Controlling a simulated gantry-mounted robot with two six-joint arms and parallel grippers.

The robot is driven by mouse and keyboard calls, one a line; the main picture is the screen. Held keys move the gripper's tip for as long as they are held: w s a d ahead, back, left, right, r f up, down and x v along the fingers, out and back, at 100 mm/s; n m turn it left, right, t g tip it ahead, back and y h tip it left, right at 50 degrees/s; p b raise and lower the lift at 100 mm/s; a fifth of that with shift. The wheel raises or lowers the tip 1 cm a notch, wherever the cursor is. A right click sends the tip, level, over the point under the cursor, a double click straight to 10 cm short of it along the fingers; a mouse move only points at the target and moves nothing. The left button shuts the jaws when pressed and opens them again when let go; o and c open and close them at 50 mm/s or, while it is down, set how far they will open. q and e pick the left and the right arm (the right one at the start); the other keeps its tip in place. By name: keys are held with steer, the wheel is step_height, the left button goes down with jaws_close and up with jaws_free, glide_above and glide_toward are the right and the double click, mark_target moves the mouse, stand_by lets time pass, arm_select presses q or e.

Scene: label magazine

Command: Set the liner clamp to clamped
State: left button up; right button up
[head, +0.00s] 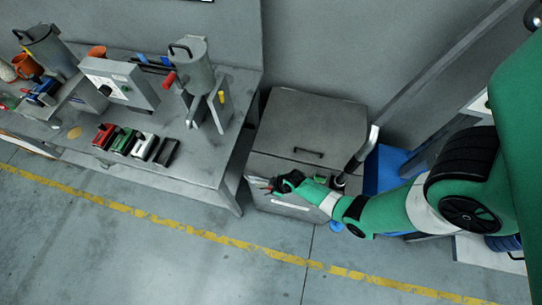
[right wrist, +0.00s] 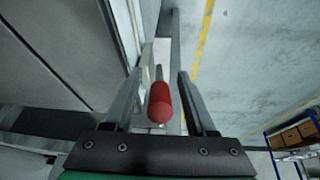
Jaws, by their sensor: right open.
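A red, rounded lever grip (right wrist: 159,104), which looks like the clamp handle, shows in the right wrist view. It lies between the two fingers of my right gripper (right wrist: 160,80), with visible gaps on both sides. The fingers are open and not closed on it. In the head view my right gripper (head: 262,185) is at the front face of a grey cabinet (head: 310,125), near its upper front edge. The clamp's base and mechanism are hard to make out there, partly hidden by the gripper. My left gripper is not in view.
A workbench (head: 205,155) stands left of the cabinet, carrying hoppers, a control box (head: 119,80) and several small coloured blocks. A blue bin (head: 385,168) is right of the cabinet. The floor in front, with its yellow line (head: 190,229), is clear.

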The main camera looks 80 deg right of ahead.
jaws_close()
stand_by(1.3)
